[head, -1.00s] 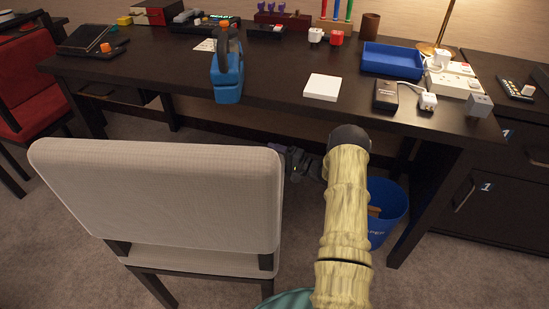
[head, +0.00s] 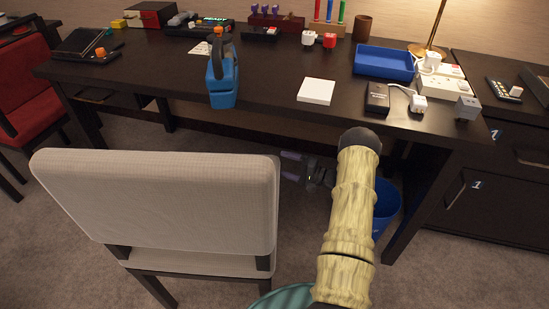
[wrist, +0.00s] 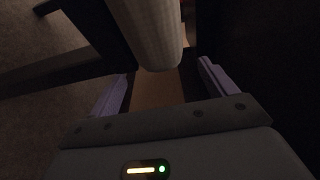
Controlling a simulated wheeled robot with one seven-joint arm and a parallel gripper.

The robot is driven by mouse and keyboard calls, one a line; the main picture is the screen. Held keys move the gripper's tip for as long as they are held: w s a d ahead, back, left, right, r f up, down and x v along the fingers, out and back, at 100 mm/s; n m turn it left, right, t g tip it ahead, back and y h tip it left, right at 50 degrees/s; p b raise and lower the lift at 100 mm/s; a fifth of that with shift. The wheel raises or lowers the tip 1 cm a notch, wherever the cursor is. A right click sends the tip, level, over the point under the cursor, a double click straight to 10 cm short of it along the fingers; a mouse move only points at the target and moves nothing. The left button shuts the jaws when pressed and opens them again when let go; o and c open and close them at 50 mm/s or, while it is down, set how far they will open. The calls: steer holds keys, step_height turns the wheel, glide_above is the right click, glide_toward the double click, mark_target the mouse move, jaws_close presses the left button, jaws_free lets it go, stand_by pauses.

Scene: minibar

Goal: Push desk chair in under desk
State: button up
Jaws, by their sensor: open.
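The desk chair (head: 150,200) has a pale cream padded back and dark legs. It stands at the front of the dark desk (head: 270,105), its back turned toward me and clear of the desk's front edge. My gripper (head: 285,166) is low beside the right edge of the chair back, below the desk top, its purple fingers apart and pointing left. In the wrist view, my gripper's fingers (wrist: 163,72) are spread, with a pale padded part of the chair (wrist: 150,35) ahead between them. I cannot tell whether they touch it.
A blue bin (head: 386,208) stands under the desk, partly behind my arm. A red chair (head: 30,85) is at the left and a dark cabinet (head: 500,190) at the right. A blue tool-like object (head: 223,80) stands near the desk's front edge.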

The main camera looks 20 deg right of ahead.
steer(key=p+v, duration=0.2)
steer(key=v, duration=0.7)
steer(key=shift+d+r, duration=0.25)
steer(key=shift+d, duration=0.1)
steer(key=shift+s, duration=0.1)
